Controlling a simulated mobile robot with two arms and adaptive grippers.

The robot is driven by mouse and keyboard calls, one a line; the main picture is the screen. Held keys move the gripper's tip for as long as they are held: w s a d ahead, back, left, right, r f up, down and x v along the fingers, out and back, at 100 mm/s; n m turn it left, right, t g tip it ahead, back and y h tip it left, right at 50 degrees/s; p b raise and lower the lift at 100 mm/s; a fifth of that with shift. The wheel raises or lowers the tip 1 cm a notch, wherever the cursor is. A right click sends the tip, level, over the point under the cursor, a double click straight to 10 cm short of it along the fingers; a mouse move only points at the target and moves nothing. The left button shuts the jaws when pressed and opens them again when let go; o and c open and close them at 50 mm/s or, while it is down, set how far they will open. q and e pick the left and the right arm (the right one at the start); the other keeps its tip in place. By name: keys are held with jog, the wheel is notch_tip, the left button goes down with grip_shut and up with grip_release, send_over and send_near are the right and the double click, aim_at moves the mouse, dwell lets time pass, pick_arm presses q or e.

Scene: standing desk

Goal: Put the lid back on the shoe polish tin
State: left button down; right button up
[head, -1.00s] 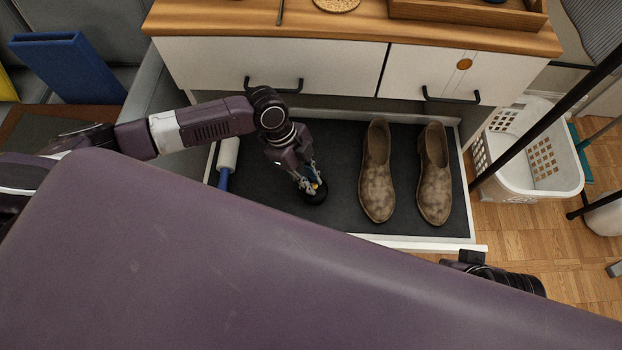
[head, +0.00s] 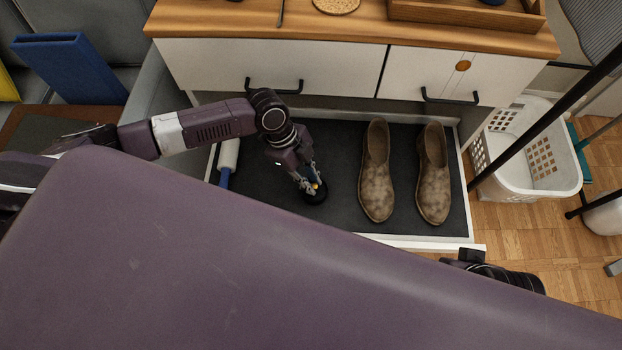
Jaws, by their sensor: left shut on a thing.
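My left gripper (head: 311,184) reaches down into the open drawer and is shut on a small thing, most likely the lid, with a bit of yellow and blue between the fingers. A dark round shape, which looks like the shoe polish tin (head: 314,197), is right under the fingertips on the dark drawer mat. The fingers hide much of both, and I cannot tell lid from tin clearly, or whether the lid is seated or level. My right gripper is not in view; only a dark part of my right arm shows at the lower right.
A pair of mottled brown shoes (head: 376,185) stands right of the gripper on the drawer mat (head: 265,207). A white roller with a blue handle (head: 226,162) lies to its left. Cabinet fronts (head: 320,65) with black handles rise behind. A white laundry basket (head: 535,160) stands right.

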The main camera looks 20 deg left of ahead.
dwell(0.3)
pick_arm(q)
jog(key=c, duration=1.3)
grip_release()
jog(key=shift+r, duration=0.15)
